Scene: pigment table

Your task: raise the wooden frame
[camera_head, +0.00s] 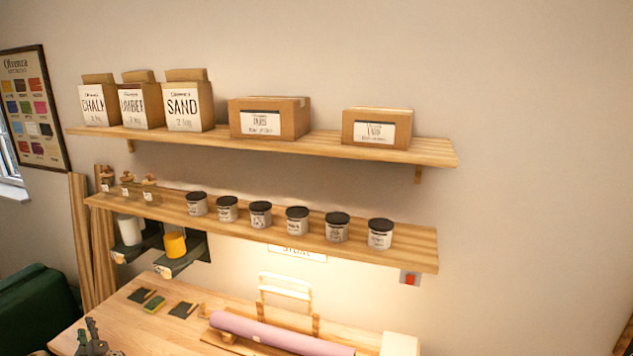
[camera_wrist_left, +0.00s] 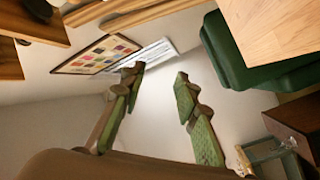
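A light wooden frame (camera_head: 286,288) with crossbars stands upright at the back of the table (camera_head: 105,308), against the wall. Its lower part is partly hidden behind a long purple roll (camera_head: 275,333). My left gripper (camera_head: 90,336) is at the table's front left corner in the head view, well to the left of the frame and apart from it. In the left wrist view its two green-padded fingers (camera_wrist_left: 160,73) are spread with nothing between them. The frame does not show in the left wrist view. My right gripper is in neither view.
A white block (camera_head: 399,344) stands at the right. Above, a shelf (camera_head: 420,250) holds several jars. A green armchair (camera_head: 38,310) is at the left; it also shows in the wrist view (camera_wrist_left: 225,58).

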